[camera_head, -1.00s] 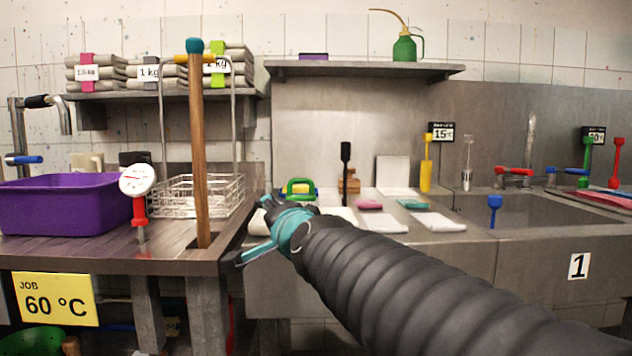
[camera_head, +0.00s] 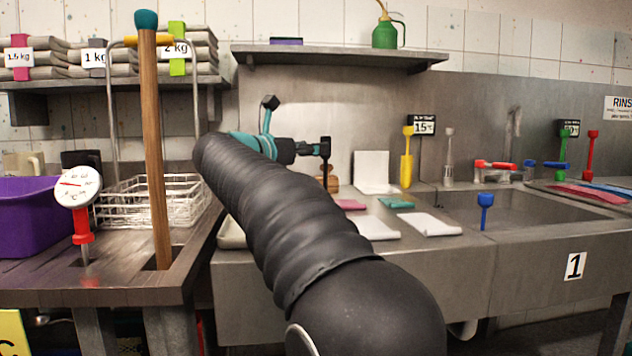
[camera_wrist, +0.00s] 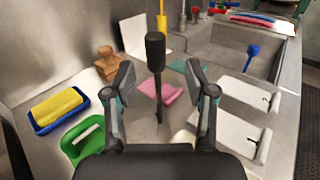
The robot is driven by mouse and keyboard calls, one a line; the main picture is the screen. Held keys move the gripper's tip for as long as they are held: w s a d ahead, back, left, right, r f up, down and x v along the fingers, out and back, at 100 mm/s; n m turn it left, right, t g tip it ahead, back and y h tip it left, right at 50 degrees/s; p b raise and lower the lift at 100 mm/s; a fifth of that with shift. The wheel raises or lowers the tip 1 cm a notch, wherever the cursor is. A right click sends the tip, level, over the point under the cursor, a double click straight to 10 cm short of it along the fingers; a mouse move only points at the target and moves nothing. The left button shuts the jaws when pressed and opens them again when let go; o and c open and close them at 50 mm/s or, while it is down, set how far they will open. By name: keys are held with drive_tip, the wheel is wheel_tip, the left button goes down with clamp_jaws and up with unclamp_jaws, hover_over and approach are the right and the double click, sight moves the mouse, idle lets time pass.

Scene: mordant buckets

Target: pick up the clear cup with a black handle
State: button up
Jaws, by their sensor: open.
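A black upright handle (camera_wrist: 155,52) on a thin dark stem stands on the steel counter, between my gripper's fingers in the wrist view and apart from both. No clear cup can be made out at its foot. In the head view the black handle (camera_head: 325,148) shows right at the end of my arm. My gripper (camera_wrist: 166,88) is open and empty, with one finger to each side of the stem. In the head view my gripper (camera_head: 308,148) is small and partly merges with the handle.
A wooden stamp-like block (camera_wrist: 107,62), a yellow sponge in a blue tray (camera_wrist: 40,122) and a green-handled object (camera_wrist: 72,152) lie left. Pink (camera_wrist: 150,92) and teal (camera_wrist: 178,68) pieces and white sheets (camera_wrist: 240,135) lie right. A shelf (camera_head: 340,56) hangs above.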

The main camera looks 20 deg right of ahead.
sight(325, 156)
drive_tip(key=x, duration=0.4)
drive_tip(key=p+x, duration=0.1)
drive_tip(key=x, duration=0.1)
drive_tip(key=shift+w+a+r, duration=0.1)
drive_tip(key=shift+w, duration=0.15)
clamp_jaws()
